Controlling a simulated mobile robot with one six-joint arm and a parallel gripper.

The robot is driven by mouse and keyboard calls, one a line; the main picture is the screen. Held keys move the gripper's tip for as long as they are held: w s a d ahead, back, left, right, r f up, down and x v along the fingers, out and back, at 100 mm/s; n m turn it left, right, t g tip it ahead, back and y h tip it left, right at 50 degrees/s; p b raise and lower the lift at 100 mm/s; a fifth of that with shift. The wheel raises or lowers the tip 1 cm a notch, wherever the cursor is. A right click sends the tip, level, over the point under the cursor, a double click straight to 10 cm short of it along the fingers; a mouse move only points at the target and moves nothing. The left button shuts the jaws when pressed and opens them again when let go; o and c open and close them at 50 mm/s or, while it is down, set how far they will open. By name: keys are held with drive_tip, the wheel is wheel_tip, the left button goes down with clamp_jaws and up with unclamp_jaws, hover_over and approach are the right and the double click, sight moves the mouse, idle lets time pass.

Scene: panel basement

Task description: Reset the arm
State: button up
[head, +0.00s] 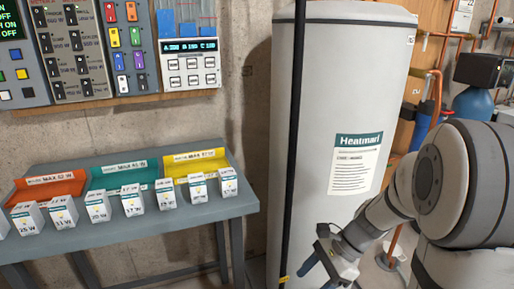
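My arm reaches in from the right side of the head view, in front of the lower right of a tall grey tank. My gripper (322,268) is at the bottom of the view, low and to the right of the bench. A dark bluish finger shows there, and the rest of the gripper runs off the bottom edge. Whether it is open, shut or holding anything cannot be seen.
A grey bench (150,231) at the left bears several small labelled boxes and orange, teal and yellow bins (196,157). Switch panels (190,48) hang above it. The tank (330,100) stands close to my arm, with a black vertical pole (293,130) before it. Copper pipes (437,75) are at right.

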drive_tip(key=s+d+r+n+t+h+p, duration=0.1)
drive_tip(key=s+r+n+t+h+p, duration=0.1)
drive_tip(key=r+n, duration=0.5)
drive_tip(key=s+d+r+n+t+h+p, duration=0.1)
drive_tip(key=s+r+n+h+p, duration=0.4)
drive_tip(key=r, duration=0.6)
drive_tip(key=s+n+t+p, duration=0.1)
drive_tip(key=n+p, duration=0.1)
drive_tip(key=n, duration=0.1)
drive_tip(key=shift+s+d+r, duration=0.15)
drive_tip(key=shift+s+r, duration=0.05)
drive_tip(key=shift+r, duration=0.15)
drive_tip(key=shift+c, duration=0.5)
